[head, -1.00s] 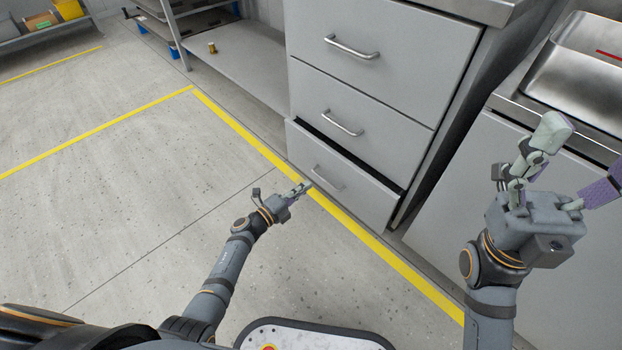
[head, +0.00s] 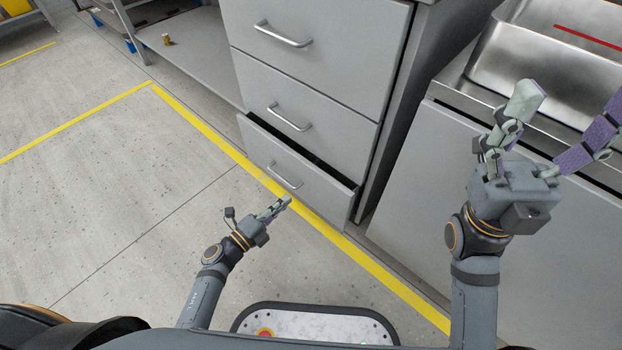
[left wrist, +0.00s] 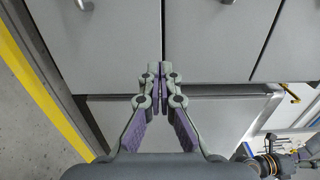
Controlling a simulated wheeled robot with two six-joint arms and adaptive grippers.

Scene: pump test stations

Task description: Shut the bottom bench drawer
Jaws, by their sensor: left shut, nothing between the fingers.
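The bottom drawer (head: 318,192) of the grey bench cabinet is partly pulled out, with a dark gap along its top edge. Its bar handle (head: 284,176) is on its front. My left gripper (head: 284,203) is shut and empty, its fingertips just in front of the drawer front, below the handle in the picture. I cannot tell whether they touch it. In the left wrist view the closed fingers (left wrist: 161,85) point at grey panels; I cannot tell which panel is the drawer. My right gripper (head: 562,125) is open and empty, raised at the right.
The middle drawer (head: 300,95) and top drawer (head: 330,45) are closed. A steel sink unit (head: 470,95) stands at the right, under my right arm. A shelf (head: 195,50) with a small can (head: 167,40) is at the left. Floor with a yellow line (head: 220,140) is clear at the left.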

